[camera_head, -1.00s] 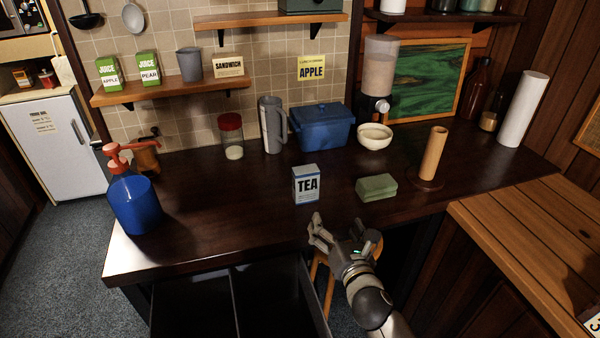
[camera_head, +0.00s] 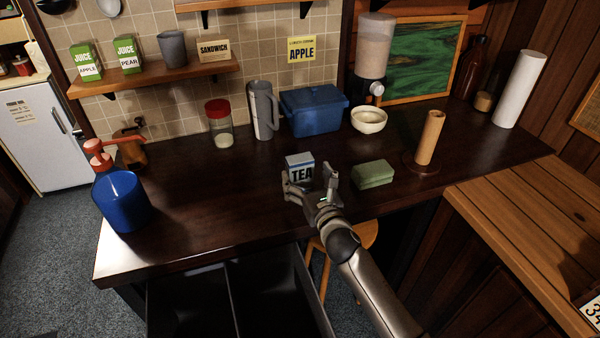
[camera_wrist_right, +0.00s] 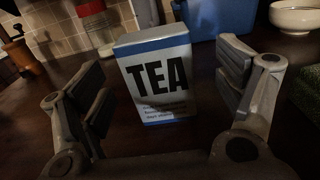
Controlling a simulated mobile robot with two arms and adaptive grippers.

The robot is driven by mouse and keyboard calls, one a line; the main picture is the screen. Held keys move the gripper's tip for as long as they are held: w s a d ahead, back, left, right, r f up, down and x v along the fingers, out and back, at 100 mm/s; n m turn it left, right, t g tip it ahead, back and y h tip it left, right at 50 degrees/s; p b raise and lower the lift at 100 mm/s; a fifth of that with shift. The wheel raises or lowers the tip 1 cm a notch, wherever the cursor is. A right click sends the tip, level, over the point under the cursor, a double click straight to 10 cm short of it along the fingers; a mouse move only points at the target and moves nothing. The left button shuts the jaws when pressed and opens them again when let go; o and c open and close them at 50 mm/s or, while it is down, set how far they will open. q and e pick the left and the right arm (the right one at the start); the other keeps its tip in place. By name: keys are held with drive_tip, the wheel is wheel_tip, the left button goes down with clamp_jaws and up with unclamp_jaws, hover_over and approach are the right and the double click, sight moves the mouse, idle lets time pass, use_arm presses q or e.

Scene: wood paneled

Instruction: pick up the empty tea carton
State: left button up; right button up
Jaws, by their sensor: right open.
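The tea carton (camera_head: 299,165) is a small white and blue box lettered TEA. It stands upright on the dark counter, its lower part hidden behind my right gripper (camera_head: 309,186) in the head view. My right gripper is open and empty just in front of the carton. In the right wrist view the carton (camera_wrist_right: 158,78) stands beyond and between the two spread fingers of the right gripper (camera_wrist_right: 165,90), with no finger seen touching it. My left gripper is not in view.
A green sponge-like block (camera_head: 373,174) lies right of the carton, near a wooden cylinder (camera_head: 430,138) on a round base. A blue container (camera_head: 315,112) and a grey pitcher (camera_head: 263,110) stand behind. A blue bottle (camera_head: 121,200) stands left. Counter left of the carton is clear.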

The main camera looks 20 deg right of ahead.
sight(302, 170)
drive_tip(key=w, duration=0.3)
drive_tip(key=shift+w+a+r+p, duration=0.1)
drive_tip(key=shift+w+a+p, duration=0.05)
drive_tip(key=shift+a+p, duration=0.15)
drive_tip(key=shift+w, duration=0.5)
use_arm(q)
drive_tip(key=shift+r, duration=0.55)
use_arm(e)
drive_tip(key=c, duration=1.1)
